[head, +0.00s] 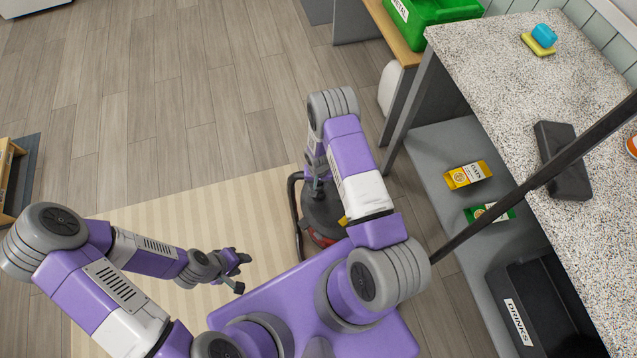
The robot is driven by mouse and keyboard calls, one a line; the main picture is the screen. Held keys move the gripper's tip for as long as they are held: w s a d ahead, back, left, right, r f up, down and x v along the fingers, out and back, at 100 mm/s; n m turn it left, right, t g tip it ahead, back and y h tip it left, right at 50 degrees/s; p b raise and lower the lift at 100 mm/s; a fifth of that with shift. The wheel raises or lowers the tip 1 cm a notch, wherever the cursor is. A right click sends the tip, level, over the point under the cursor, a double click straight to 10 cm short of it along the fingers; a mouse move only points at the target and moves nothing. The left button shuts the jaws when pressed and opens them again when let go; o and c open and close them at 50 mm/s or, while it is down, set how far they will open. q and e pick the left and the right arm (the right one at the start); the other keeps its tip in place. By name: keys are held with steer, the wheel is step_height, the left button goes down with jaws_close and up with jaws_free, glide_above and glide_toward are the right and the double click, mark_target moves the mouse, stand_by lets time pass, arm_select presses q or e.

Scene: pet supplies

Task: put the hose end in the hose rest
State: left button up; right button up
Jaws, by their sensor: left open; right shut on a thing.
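A round dark grey and red vacuum-like machine (325,222) stands on the floor, partly hidden under my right arm. Its black hose (294,200) bends up along its left side toward my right gripper (317,187). My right gripper points down over the machine and is shut on what appears to be the hose end; the grasp itself is small and mostly hidden by the arm. I cannot make out the hose rest. My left gripper (240,271) is open and empty above the striped rug, left of the machine.
A speckled counter (490,60) stands at the right, with a grey shelf (425,145) below holding packets (467,175) and a black drinks crate (535,300). A dark bar (540,178) crosses the view there. The rug (180,215) and wooden floor (190,90) at left are clear.

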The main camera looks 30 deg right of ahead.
steer(key=shift+r, duration=0.4)
